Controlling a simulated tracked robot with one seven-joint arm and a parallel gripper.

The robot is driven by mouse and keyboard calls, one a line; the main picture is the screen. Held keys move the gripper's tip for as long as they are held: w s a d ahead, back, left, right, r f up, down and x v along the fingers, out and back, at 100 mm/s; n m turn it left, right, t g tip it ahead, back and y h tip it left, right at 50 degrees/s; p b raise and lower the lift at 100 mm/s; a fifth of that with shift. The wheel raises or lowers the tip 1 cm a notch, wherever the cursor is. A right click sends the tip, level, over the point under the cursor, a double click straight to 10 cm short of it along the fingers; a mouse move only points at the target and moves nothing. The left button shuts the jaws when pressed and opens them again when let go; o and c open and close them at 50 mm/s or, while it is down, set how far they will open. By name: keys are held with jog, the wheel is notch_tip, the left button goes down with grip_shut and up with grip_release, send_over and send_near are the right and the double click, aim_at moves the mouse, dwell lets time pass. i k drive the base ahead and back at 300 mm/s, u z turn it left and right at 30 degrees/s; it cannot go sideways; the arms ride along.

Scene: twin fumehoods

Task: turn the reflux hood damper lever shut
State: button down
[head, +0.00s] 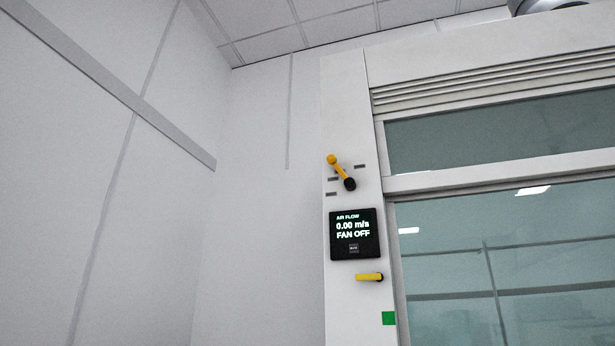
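A yellow lever (340,170) with a dark round hub is mounted on the white front post of a fumehood. It slants up and to the left from its hub to a rounded yellow end. Small grey marks sit around it on the post. A second, shorter yellow handle (369,277) lies level lower on the same post. No label shows which one is the damper lever, or whether this is the reflux hood. My gripper is not in view.
A black display (353,234) between the two handles reads "AIR FLOW 0.00 m/s FAN OFF". The glass sash (500,250) is to the right. A pale wall (255,210) stands to the left.

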aim_at(350, 184)
jog(key=z, duration=1.1)
jog(key=k, duration=1.05)
jog(key=u, duration=0.95)
jog(key=i, duration=1)
jog(key=u, duration=0.05)
